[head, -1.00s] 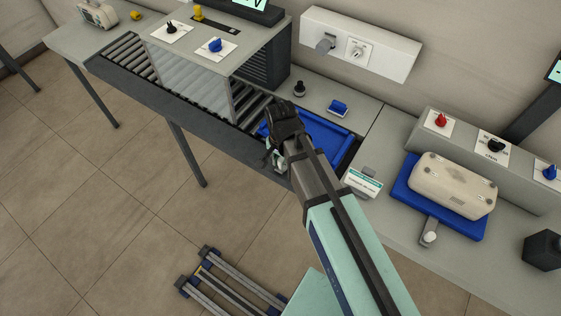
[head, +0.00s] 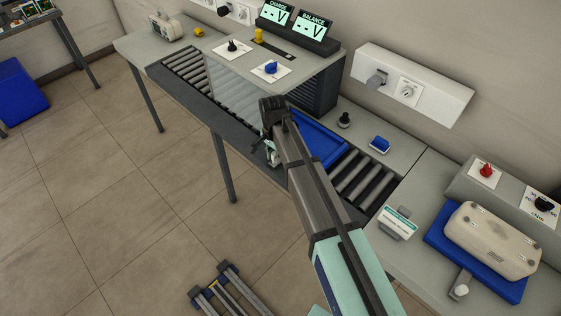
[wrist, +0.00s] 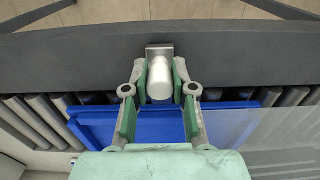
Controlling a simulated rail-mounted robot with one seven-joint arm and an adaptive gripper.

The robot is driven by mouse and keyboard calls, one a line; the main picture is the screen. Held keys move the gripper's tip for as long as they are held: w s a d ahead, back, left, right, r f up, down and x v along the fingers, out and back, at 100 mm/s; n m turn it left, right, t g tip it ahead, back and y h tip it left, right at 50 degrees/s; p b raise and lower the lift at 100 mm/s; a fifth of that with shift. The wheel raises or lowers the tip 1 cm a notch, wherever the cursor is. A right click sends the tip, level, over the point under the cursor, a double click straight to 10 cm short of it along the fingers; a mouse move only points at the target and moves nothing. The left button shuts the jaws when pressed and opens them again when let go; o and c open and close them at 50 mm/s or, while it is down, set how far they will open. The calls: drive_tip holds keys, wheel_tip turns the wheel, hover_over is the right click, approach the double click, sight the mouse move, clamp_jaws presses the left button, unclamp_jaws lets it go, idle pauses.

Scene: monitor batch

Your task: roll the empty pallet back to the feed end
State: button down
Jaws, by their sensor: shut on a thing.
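The empty blue pallet (head: 325,146) lies flat on the roller conveyor, just right of the housing with the clear side panel. It also shows in the wrist view (wrist: 95,120), behind my fingers. My gripper (head: 271,153) is at the pallet's front side, over the conveyor's front rail. In the wrist view my gripper (wrist: 160,90) is shut around a silver knob (wrist: 160,78) on a small grey plate, which looks like the pallet's handle. In the head view my gripper and forearm hide the knob and part of the pallet.
Bare rollers (head: 362,180) lie right of the pallet. More rollers (head: 195,80) run left of the housing (head: 235,88). A second blue pallet (head: 440,236) carries a beige monitor (head: 492,240) on the right bench. A blue block (head: 380,144) and a black knob (head: 344,120) stand behind the conveyor.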

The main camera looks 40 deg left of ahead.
idle(0.3)
drive_tip(key=c, duration=0.9)
unclamp_jaws()
drive_tip(key=shift+c, duration=0.2)
wheel_tip(320, 180, up, 12)
